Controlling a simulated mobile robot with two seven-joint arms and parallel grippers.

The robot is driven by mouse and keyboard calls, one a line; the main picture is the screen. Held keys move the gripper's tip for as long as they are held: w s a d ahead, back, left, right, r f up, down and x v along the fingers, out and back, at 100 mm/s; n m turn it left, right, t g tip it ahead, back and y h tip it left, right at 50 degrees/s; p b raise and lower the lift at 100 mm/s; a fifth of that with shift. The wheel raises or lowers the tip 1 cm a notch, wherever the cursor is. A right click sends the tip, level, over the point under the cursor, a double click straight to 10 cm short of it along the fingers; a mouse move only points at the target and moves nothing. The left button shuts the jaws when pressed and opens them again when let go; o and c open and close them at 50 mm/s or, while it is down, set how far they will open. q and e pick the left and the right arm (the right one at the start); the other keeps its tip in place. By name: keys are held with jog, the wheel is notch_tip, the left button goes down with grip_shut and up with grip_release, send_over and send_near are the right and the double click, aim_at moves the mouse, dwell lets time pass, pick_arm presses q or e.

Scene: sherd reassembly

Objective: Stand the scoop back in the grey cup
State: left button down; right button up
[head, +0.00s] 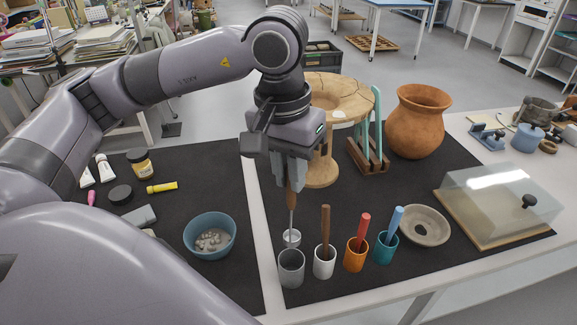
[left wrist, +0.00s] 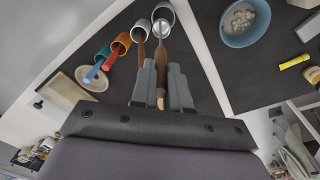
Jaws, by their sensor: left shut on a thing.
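My left gripper (head: 291,184) points down and is shut on the brown handle of the scoop (head: 291,237). The scoop hangs nearly upright, its pale metal bowl at the bottom. In the head view the bowl shows just above and behind the rim of the grey cup (head: 291,270), which stands upright at the mat's front edge. In the left wrist view the fingers (left wrist: 161,98) grip the handle, and the scoop's bowl (left wrist: 162,28) overlaps the cup's mouth (left wrist: 163,11). I cannot tell the bowl's exact height above the cup. My right gripper is not in view.
Right of the grey cup stand a white cup (head: 324,264) with a brown-handled tool, an orange cup (head: 355,257) with a red one and a teal cup (head: 385,250) with a blue one. A blue bowl (head: 209,250) of sherds lies left. A wooden stand (head: 319,172) is behind.

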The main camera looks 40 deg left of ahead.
pick_arm(q)
jog(key=b, duration=0.3)
send_over(290, 221)
jog(key=shift+w+a+f, duration=0.15)
jog(key=shift+f, duration=0.65)
jog(key=shift+w+a+f, duration=0.15)
jog(key=shift+f, duration=0.6)
jog(key=shift+w+a+f, duration=0.15)
jog(key=shift+f, duration=0.65)
jog(key=shift+f+b, duration=0.6)
jog(key=shift+f, duration=0.2)
jog(key=shift+f+b, duration=0.65)
jog(key=shift+b, duration=0.05)
jog(key=shift+f+b, duration=0.95)
jog(key=shift+b, duration=0.1)
jog(key=shift+f+b, duration=1)
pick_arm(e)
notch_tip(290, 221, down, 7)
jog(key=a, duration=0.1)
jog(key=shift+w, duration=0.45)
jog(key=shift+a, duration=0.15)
pick_arm(q)
jog(key=c, duration=1)
grip_release()
jog(key=shift+c, duration=0.2)
jog(key=shift+r, duration=0.1)
